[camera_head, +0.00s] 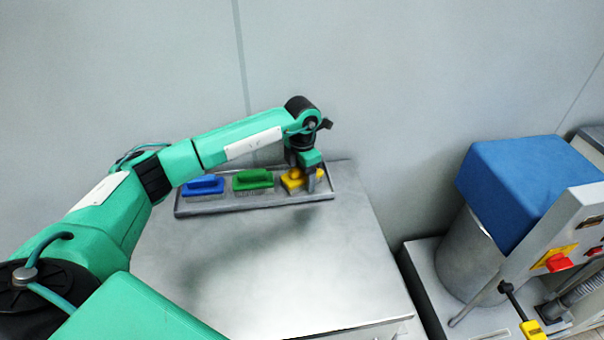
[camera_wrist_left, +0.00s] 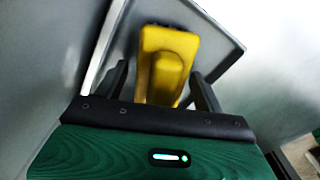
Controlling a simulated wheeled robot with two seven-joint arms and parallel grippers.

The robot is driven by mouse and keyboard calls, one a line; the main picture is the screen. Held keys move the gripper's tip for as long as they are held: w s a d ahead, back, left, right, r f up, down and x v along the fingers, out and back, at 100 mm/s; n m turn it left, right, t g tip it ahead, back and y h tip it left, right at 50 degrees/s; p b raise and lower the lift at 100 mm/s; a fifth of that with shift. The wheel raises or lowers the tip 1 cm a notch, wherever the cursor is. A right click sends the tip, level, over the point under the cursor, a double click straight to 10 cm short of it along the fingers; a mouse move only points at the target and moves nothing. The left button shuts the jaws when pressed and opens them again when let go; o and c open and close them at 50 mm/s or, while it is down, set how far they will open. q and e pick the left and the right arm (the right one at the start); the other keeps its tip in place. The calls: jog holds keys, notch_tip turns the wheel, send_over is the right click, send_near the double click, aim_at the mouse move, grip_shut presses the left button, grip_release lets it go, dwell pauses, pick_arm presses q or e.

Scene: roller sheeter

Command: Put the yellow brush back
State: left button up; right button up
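The yellow brush (camera_head: 291,180) is at the right end of the grey tray (camera_head: 262,204), beside the green brush (camera_head: 253,178) and the blue brush (camera_head: 203,185). My left gripper (camera_head: 311,180) is over the yellow brush and hides part of it. In the left wrist view the yellow brush (camera_wrist_left: 168,55) lies between the two fingers of my left gripper (camera_wrist_left: 163,85). The fingers are spread, with a small gap on each side of the brush. The tray rim also shows there (camera_wrist_left: 222,25). My right gripper is not in view.
The tray stands at the back of a bare metal table (camera_head: 270,270), near the wall. To the right is a machine with a blue block (camera_head: 525,185) on a grey cylinder (camera_head: 468,250). The table's front area is clear.

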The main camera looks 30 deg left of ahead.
pick_arm(q)
jog(key=shift+r, duration=0.45)
notch_tip(320, 180, up, 7)
jog(key=shift+f+b, duration=0.15)
jog(key=shift+b, duration=0.9)
notch_tip(320, 180, up, 4)
jog(key=shift+f+b, duration=0.1)
jog(key=shift+b, duration=0.25)
jog(key=shift+r, duration=0.45)
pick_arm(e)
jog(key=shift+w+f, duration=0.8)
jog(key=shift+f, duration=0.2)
pick_arm(q)
jog(key=shift+r, duration=0.15)
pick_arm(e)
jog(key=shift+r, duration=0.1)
